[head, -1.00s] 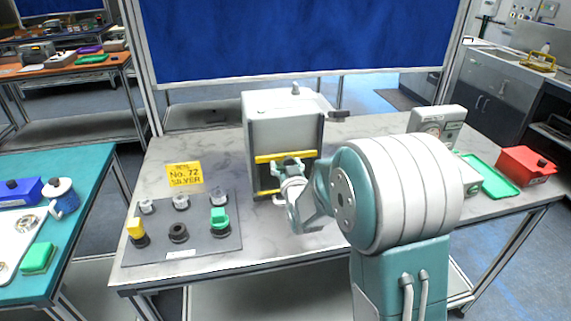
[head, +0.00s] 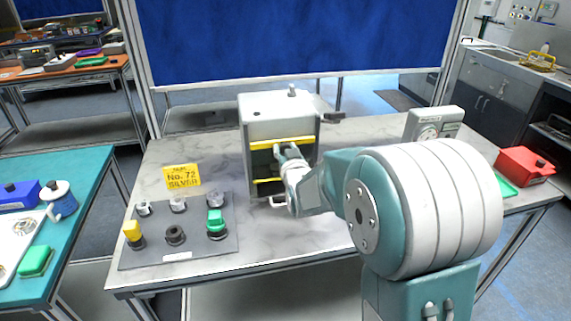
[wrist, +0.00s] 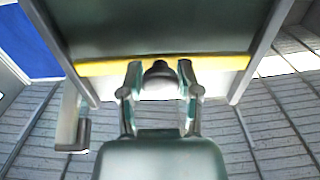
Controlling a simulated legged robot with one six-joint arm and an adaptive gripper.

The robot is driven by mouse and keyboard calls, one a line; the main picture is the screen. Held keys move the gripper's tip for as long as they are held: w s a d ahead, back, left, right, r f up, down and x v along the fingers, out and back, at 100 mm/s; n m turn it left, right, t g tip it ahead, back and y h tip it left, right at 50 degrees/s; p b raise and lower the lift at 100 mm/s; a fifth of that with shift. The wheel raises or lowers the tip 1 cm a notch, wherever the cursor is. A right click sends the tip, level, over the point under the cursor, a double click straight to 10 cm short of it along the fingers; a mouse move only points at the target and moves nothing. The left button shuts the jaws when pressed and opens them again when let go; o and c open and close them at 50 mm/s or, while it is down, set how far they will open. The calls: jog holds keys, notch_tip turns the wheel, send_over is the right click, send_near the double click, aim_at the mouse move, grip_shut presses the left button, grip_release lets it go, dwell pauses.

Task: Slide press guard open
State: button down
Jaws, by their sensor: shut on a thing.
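The press (head: 262,104) is a pale grey box on the table. Its guard is a dark panel with an upper yellow bar (head: 270,144) and a lower yellow strip (head: 262,181) across the front. In the wrist view the guard panel (wrist: 155,28) fills the top, with a yellow bar (wrist: 222,63) along its lower edge. My gripper (wrist: 159,78) is shut on the guard's dark round knob (wrist: 160,70), one finger on each side. In the head view my gripper (head: 281,150) is at the press front, and my wrist hides part of the guard.
A dark mat (head: 190,246) with several knobs and switches lies left of the press, with a yellow label card (head: 182,177) behind it. A grey device (head: 435,122), a green tray (head: 507,187) and a red box (head: 525,166) are at the right. A handle sticks out at the press's top right.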

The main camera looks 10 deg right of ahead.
aim_at(282, 124)
notch_tip(282, 124, up, 6)
jog(key=shift+f, duration=0.1)
jog(key=shift+c, duration=1.5)
grip_release()
jog(key=shift+w+a+f, duration=0.1)
jog(key=shift+f, duration=0.05)
jog(key=s, duration=1.2)
jog(key=shift+s, duration=0.1)
